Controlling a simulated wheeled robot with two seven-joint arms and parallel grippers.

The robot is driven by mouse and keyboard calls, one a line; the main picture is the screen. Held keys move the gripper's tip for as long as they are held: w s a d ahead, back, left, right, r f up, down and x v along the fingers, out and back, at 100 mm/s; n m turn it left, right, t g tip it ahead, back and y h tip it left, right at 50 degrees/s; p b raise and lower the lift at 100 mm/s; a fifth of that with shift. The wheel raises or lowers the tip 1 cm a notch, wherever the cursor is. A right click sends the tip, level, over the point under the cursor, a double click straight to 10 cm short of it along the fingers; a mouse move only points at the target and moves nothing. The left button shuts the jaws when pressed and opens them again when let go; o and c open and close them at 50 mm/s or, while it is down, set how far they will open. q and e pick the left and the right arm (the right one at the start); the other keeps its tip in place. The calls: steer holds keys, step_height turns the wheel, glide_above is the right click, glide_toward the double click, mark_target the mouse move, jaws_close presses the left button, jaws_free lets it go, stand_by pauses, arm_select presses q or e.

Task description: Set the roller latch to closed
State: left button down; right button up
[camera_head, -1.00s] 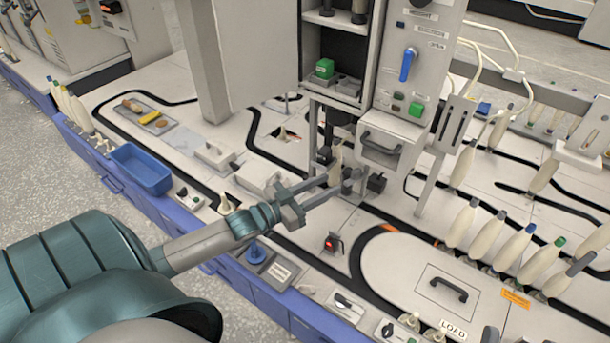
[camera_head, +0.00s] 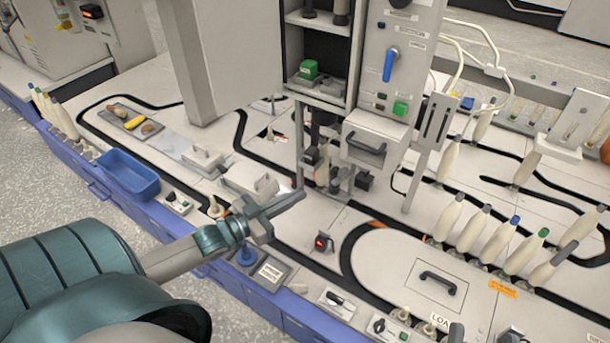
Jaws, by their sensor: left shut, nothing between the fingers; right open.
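Dark roller-like parts stand under the cabinet, one on the left post (camera_head: 312,156) and one to the right (camera_head: 363,181). They look like the roller latch, but they are small, and I cannot tell its exact part or whether it is open or closed. My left gripper (camera_head: 300,195) is shut and empty. In the picture its fingertips lie just left of and below these parts, with a visible gap. My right gripper cannot be made out in this view.
The cabinet's handled drawer front (camera_head: 368,146) hangs over the roller parts. A small black block with a red light (camera_head: 323,243) stands in front. A blue bin (camera_head: 128,172) is at left. Pale bobbins (camera_head: 447,218) line the right side. The white deck between has some free room.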

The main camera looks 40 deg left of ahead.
mark_target(343, 174)
arm_select(q)
steer(key=w+d+f+m+y, duration=0.1)
steer(key=d+m+y, duration=0.3)
steer(key=d+m, duration=0.6)
steer(key=m, duration=0.4)
steer(key=shift+m+t+p, duration=0.3)
steer(key=shift+m+t, duration=0.1)
arm_select(e)
steer(key=shift+w+f+g+h, duration=0.3)
steer(key=shift+w+f+g, duration=0.5)
steer(key=shift+f, duration=0.3)
arm_select(q)
steer(key=shift+w, duration=0.1)
steer(key=w+a+b, duration=0.1)
steer(key=w+a, duration=0.2)
steer(key=w, duration=0.8)
steer(key=shift+b, duration=0.35)
arm_select(e)
steer(key=shift+s+d+r+t+y, duration=0.2)
steer(key=shift+r+t, duration=0.3)
steer(key=shift+r, duration=0.25)
steer(key=shift+s+d+r+t+y, duration=0.1)
steer(key=shift+s+d+r+t, duration=0.15)
steer(key=shift+r+t, duration=0.35)
steer(key=shift+s+d+r+t+y, duration=0.15)
steer(key=shift+r+t, duration=0.25)
steer(key=shift+r, duration=0.45)
arm_select(q)
steer(key=shift+a, duration=0.1)
